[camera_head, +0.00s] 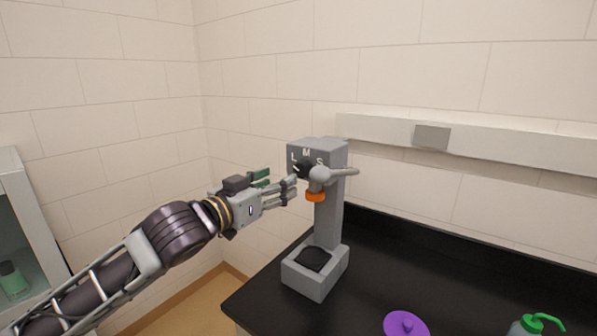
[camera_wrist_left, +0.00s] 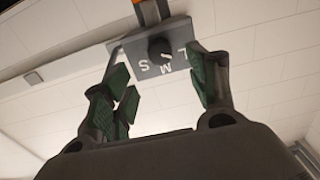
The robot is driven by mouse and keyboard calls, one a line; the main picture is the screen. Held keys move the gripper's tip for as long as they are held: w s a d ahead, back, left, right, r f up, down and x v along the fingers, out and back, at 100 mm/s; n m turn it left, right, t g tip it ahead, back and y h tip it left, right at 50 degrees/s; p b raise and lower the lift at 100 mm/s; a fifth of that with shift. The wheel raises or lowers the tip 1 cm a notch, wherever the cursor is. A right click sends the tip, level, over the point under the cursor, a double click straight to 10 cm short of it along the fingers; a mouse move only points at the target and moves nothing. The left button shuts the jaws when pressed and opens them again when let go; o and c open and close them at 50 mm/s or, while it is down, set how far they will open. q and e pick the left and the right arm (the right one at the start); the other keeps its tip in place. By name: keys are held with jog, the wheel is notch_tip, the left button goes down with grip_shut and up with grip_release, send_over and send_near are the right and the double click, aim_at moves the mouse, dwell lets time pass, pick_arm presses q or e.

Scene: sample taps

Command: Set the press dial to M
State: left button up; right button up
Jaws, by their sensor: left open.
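The grey press (camera_head: 329,210) stands on the black counter, with the letters L, M and S on its upper face. Its black dial (camera_head: 305,168) sits below the letters, and a short light mark on it appears to lean toward L. My left gripper (camera_head: 282,184) is just left of the dial, open and empty. In the left wrist view its green-padded fingers (camera_wrist_left: 158,68) are spread either side of the dial, apart from it. My right gripper is not in view.
A grey handle (camera_head: 340,172) and an orange ring (camera_head: 315,197) stick out right beside the dial. A purple disc (camera_head: 405,325) and a green-topped bottle (camera_head: 538,325) are at the counter's front. A pale wall rail (camera_head: 480,138) runs behind.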

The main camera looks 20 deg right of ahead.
aim_at(300, 171)
pick_arm(q)
jog(key=x, duration=0.3)
jog(key=shift+w+d, duration=0.2)
jog(key=shift+d, duration=0.05)
jog(key=shift+p+x, duration=0.35)
jog(key=shift+x, duration=1.85)
jog(key=shift+w+d+p, duration=0.3)
jog(key=shift+w+d, duration=0.05)
jog(key=shift+d, duration=0.05)
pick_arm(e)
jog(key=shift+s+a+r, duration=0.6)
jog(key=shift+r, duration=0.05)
pick_arm(q)
jog(key=shift+c, duration=0.2)
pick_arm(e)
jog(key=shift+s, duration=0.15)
pick_arm(q)
jog(key=shift+c, duration=1.4)
jog(key=c, duration=0.7)
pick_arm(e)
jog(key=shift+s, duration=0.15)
